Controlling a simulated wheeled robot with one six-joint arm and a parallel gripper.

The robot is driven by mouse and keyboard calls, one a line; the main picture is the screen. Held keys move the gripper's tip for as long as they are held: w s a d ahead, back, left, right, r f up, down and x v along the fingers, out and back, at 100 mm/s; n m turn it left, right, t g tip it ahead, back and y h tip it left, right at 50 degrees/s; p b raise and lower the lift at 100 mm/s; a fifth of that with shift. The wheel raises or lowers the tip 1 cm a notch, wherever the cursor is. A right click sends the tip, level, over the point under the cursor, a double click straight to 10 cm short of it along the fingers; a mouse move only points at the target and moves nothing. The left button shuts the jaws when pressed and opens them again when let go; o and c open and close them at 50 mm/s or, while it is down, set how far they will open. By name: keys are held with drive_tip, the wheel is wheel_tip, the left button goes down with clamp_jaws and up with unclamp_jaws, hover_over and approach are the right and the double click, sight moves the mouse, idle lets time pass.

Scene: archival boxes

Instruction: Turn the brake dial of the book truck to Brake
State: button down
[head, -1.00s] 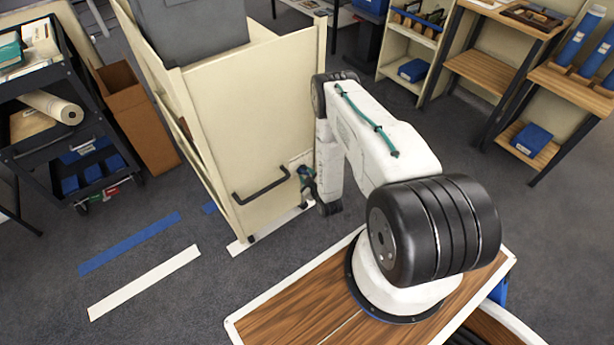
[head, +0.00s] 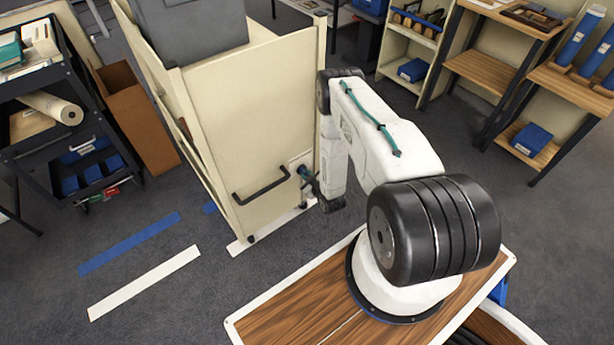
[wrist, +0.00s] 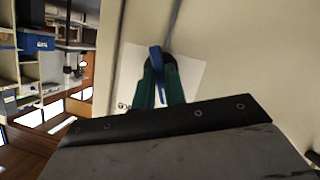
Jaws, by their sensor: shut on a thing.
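The book truck (head: 250,120) is a tall cream cart in the middle of the head view, with a black handle (head: 262,186) on its near end panel. A pale plate (wrist: 196,78) is fixed on that panel, with small dark marks at its lower left in the wrist view. The brake dial shows as a blue grip (wrist: 156,58) in front of the plate. My gripper (head: 305,174) is at the panel, right of the handle. In the wrist view its teal fingers (wrist: 159,72) are shut on the blue grip. The dial's setting is not readable.
A grey box (head: 200,30) sits on top of the truck. A black cart (head: 70,150) and a brown carton (head: 135,115) stand at left. Shelves (head: 480,70) stand at upper right. Blue and white tape strips (head: 145,280) mark open floor at lower left.

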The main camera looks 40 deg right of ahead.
drive_tip(key=m+y, duration=0.1)
drive_tip(key=m, duration=0.1)
drive_tip(key=m+y, duration=0.2)
drive_tip(key=shift+d, duration=0.35)
drive_tip(key=m+y, duration=0.1)
drive_tip(key=m, duration=0.1)
drive_tip(key=m+y, duration=0.1)
drive_tip(key=m, duration=0.1)
drive_tip(key=shift+d+y, duration=0.2)
drive_tip(key=shift+y, duration=0.1)
idle(0.5)
drive_tip(key=c, duration=1.4)
unclamp_jaws()
drive_tip(key=shift+c, duration=0.2)
drive_tip(key=v, duration=0.7)
drive_tip(key=shift+s+d, duration=0.15)
drive_tip(key=shift+s, duration=0.2)
